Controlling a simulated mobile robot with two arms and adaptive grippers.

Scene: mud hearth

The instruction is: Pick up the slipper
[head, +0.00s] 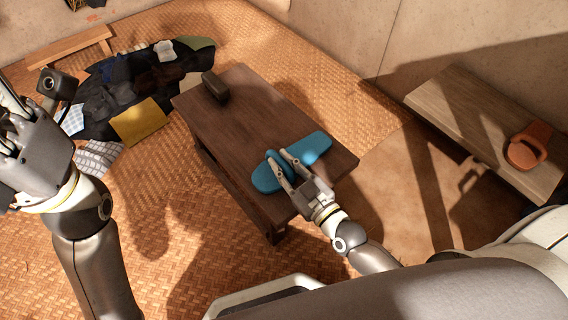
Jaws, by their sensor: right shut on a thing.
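The blue slipper (310,147) lies on the dark wooden table (255,115), near its front right end. My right gripper (277,156) reaches in from the lower right and is shut on the slipper, with its fingers across the middle. The fingers and palm hide part of the slipper. I cannot tell whether the slipper is lifted off the tabletop. My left gripper (10,130) is at the left edge, away from the table. Its fingers are partly cut off, so its opening is unclear.
A dark block (215,86) stands at the table's far left end. A patchwork cloth (130,85) lies on the woven mat (330,70) behind. A low wooden bench (465,115) at the right bears an orange-brown object (527,147). The tabletop's middle is clear.

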